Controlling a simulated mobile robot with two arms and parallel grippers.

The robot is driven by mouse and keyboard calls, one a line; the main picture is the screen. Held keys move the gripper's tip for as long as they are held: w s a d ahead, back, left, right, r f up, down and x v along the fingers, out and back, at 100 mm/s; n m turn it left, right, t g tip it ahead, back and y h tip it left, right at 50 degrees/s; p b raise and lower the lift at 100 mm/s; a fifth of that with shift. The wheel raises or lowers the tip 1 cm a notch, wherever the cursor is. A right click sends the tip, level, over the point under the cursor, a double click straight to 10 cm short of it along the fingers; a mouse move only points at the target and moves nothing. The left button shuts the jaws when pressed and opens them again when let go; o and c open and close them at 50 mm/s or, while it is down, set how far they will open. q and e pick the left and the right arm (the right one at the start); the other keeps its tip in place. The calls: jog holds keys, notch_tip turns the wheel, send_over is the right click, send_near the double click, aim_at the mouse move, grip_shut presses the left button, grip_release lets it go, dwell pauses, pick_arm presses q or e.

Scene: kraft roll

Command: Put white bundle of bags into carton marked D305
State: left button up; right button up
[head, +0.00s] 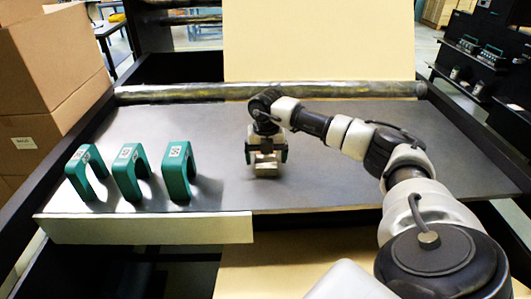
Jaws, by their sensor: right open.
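My right gripper (265,155) points down over the middle of the grey work surface, with its jaws open. A small pale block (265,169) shows between and below its fingers, at or close to the surface. It may be the white bundle of bags, but the gripper covers much of it and I cannot tell for sure. Brown cartons (45,65) are stacked at the left. My left gripper is not in view.
Three green arch-shaped pieces (127,172) with printed labels stand on the left of the grey surface (330,180). A roller (180,94) runs along the back, with a kraft sheet (320,40) rising behind it. A dark shelf unit (470,65) with items stands at the right.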

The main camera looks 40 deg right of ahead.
jog(key=shift+f, duration=0.35)
jog(key=c, duration=1.1)
jog(key=shift+r, duration=0.1)
jog(key=shift+c, duration=0.2)
